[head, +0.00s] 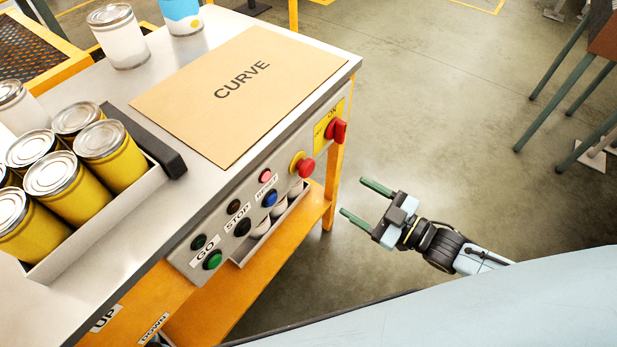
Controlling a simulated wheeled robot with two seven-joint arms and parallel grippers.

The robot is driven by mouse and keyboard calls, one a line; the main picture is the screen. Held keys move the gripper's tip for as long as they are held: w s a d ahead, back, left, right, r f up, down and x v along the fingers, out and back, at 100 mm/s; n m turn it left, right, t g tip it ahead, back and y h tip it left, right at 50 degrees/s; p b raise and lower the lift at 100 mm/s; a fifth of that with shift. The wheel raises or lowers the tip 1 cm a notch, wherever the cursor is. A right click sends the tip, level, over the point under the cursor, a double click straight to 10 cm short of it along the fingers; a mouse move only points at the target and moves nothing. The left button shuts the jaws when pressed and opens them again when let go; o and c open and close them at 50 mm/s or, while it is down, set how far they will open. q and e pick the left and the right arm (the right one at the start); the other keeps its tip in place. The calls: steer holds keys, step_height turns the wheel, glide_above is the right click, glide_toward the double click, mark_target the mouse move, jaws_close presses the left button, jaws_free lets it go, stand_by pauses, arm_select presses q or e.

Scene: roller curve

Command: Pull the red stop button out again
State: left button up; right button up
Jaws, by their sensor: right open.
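The red stop button (306,168) is a round red mushroom head on a yellow collar. It sits on the grey control panel (226,222) on the front face of the workbench. My right gripper (360,200) is open and empty, with two green-tipped fingers pointing left toward the panel. It hangs in free air to the right of and a little below the red button, clearly apart from it. I cannot tell how far the button is pushed in. My left gripper does not show.
A red rotary switch (336,131) on a yellow plate is right of the stop button. Blue (270,198), black and green (212,260) buttons lie left. A cardboard sheet (240,90) marked CURVE and a tray of yellow cans (112,157) stand on top. An orange shelf (262,270) juts below.

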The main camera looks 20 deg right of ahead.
mark_target(311, 171)
steer(key=x, duration=0.4)
steer(key=r+b+x, duration=0.1)
steer(key=x, duration=0.4)
steer(key=b+x, duration=0.1)
steer(key=x, duration=0.3)
steer(key=shift+a+r, duration=0.25)
steer(key=shift+a, duration=0.25)
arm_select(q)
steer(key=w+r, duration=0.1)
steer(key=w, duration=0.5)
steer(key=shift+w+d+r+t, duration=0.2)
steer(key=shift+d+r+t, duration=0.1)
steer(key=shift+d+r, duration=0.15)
arm_select(e)
steer(key=c, duration=1.1)
steer(key=shift+s+d+p, duration=0.3)
steer(key=shift+s+p, duration=0.15)
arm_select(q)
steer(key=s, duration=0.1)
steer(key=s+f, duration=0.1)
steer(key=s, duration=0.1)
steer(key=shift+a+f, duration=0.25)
